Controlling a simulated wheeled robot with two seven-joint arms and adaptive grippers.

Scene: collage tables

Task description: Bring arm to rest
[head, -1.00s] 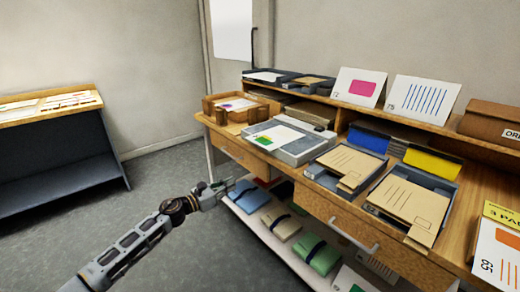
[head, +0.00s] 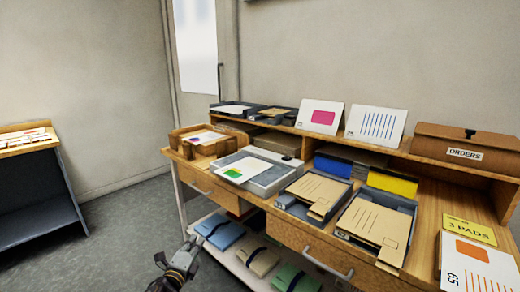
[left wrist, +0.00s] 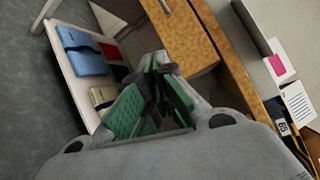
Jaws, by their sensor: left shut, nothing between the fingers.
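My left gripper (head: 184,258) is low at the bottom left of the head view, in front of the desk's lower shelf. In the left wrist view its green-padded fingers (left wrist: 156,82) are together, with nothing between them. It is apart from the desk (head: 262,215) and its drawers. Most of my left arm is below the frame. My right gripper does not show in either view.
The lower shelf (head: 232,258) holds a blue bundle (head: 220,232) and others. Trays with brown envelopes (head: 380,221), a grey device (head: 262,172) and an ORDERS box (head: 465,148) stand on the desk. A second table (head: 30,145) is at far left. Floor between is free.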

